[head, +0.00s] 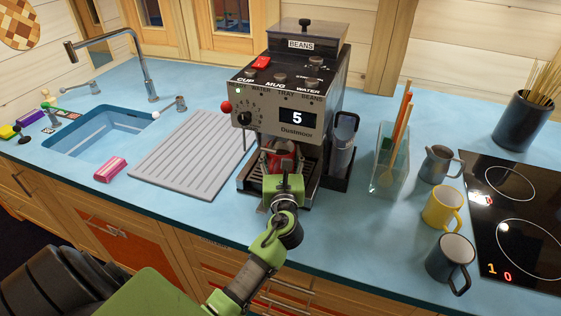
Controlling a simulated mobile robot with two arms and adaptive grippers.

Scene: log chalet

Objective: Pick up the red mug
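The red mug (281,163) stands in the bay of the coffee machine (290,95), on or just above its drip tray. Its inside looks dark at the top. My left gripper (282,172) reaches into the bay from the front, with its fingers at the mug's near side. The green gripper body hides the lower part of the mug and the fingertips, so I cannot tell whether the fingers touch or grip it. My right gripper is out of view.
A grey pitcher (437,163), yellow mug (441,207) and dark mug (449,257) stand by the hob (515,215). The grooved drainboard (190,155) is clear.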

